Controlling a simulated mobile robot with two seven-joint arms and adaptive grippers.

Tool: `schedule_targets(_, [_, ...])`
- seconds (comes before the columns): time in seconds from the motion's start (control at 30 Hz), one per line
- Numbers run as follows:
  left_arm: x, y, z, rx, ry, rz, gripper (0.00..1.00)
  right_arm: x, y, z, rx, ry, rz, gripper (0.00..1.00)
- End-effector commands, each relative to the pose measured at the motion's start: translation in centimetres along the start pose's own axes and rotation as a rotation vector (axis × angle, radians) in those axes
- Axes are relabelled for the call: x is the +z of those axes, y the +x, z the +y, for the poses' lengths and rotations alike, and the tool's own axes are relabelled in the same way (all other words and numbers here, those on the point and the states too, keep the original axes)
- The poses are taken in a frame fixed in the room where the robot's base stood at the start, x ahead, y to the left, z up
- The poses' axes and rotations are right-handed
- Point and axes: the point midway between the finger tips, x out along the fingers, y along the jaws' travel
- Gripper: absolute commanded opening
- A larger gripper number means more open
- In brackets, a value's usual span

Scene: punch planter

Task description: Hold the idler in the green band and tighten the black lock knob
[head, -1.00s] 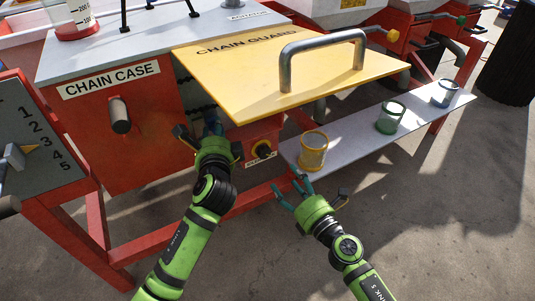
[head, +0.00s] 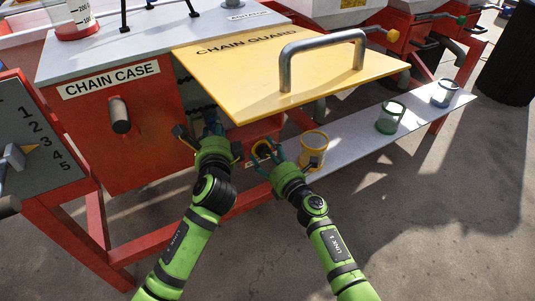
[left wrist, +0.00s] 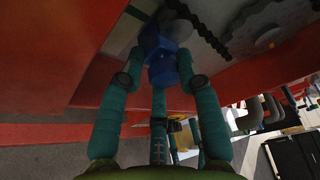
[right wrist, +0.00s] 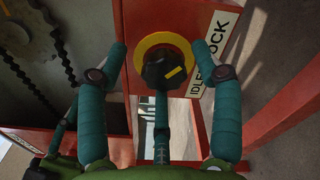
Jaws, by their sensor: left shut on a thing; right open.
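My left gripper (head: 213,132) reaches into the open chain case under the yellow guard. In the left wrist view its fingers are shut on the blue idler (left wrist: 163,62), next to the chain. My right gripper (head: 264,156) is open in front of the idler lock on the red panel. In the right wrist view the black lock knob (right wrist: 164,70), with a yellow mark, stands between its spread fingers, inside a yellow ring (right wrist: 148,42). I cannot tell whether any finger touches the knob. I cannot make out the green band.
The yellow chain guard (head: 240,60) with its metal handle overhangs both grippers. The grey shelf (head: 352,150) to the right holds a yellow cup (head: 313,148), a green cup (head: 390,118) and a blue-grey cup (head: 445,94). The red chain case (head: 110,150) stands left.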

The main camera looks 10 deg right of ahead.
Motion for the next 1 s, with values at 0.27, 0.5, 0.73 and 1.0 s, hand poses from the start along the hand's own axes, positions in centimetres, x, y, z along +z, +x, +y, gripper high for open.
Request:
schedule_targets(0.27, [-0.35,-0.02,-0.48,-0.011,-0.006,0.011,0.00,0.03,-0.03,-0.01,0.000,0.000,0.000,0.13])
schedule_targets(0.5, [-0.35,-0.02,-0.48,-0.011,-0.006,0.010,0.00,0.11,-0.02,0.02,0.000,0.001,-0.002,0.12])
schedule_targets(0.73, [-0.34,-0.02,-0.48,-0.011,-0.006,0.010,0.00,0.20,-0.01,0.05,0.001,0.004,-0.003,0.12])
schedule_targets(1.0, [-0.33,-0.01,-0.48,-0.011,-0.006,0.010,0.00,0.30,0.01,0.08,0.001,0.016,-0.005,0.12])
